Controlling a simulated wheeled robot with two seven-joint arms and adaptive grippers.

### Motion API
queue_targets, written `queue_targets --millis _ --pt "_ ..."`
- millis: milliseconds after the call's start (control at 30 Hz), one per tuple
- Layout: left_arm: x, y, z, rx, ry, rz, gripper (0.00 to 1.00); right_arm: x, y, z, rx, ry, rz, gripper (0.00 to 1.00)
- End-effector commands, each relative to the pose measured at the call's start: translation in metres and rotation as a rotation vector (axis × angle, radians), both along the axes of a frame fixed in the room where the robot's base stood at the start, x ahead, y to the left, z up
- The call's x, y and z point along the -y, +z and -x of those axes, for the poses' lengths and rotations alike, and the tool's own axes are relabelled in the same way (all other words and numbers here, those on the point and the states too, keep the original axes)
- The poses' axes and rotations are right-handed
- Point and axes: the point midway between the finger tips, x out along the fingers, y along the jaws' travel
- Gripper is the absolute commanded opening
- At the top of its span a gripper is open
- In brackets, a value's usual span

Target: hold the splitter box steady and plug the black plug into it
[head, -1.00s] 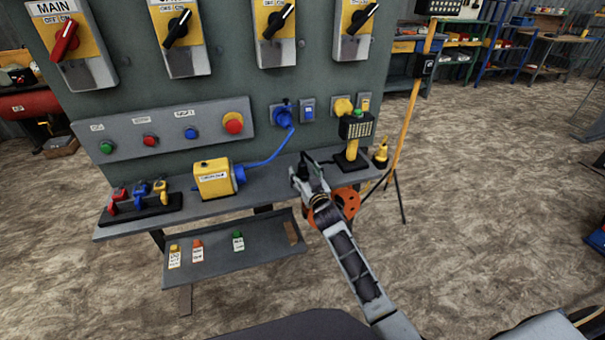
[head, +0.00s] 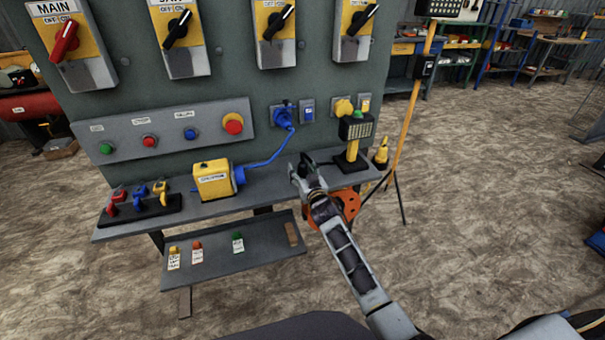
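The black plug is not clearly visible elsewhere. My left gripper is out of view.
A yellow work lamp (head: 355,140) stands on the shelf right of my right gripper. A rack of coloured padlocks (head: 140,209) is at the left end. A lower tray (head: 262,252) holds tags. An orange reel (head: 347,203) shows behind my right arm. The shelf between box and gripper looks clear.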

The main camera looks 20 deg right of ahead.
Motion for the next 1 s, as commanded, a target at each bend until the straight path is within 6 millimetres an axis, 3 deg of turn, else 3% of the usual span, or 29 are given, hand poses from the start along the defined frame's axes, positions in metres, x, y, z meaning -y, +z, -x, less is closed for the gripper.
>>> queue_targets --millis 33,300,833,1000 --pt "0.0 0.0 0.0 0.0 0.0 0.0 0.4 0.0 0.0 0.0 0.0 0.0 0.0 0.49" --pt "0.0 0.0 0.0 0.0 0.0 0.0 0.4 0.0 0.0 0.0 0.001 0.0 0.0 0.18" --pt "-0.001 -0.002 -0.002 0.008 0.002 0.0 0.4 0.0 0.012 0.0 0.002 0.0 -0.001 0.17" --pt "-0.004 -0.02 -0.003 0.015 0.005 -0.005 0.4 0.0 0.026 0.0 0.002 0.0 0.001 0.17"
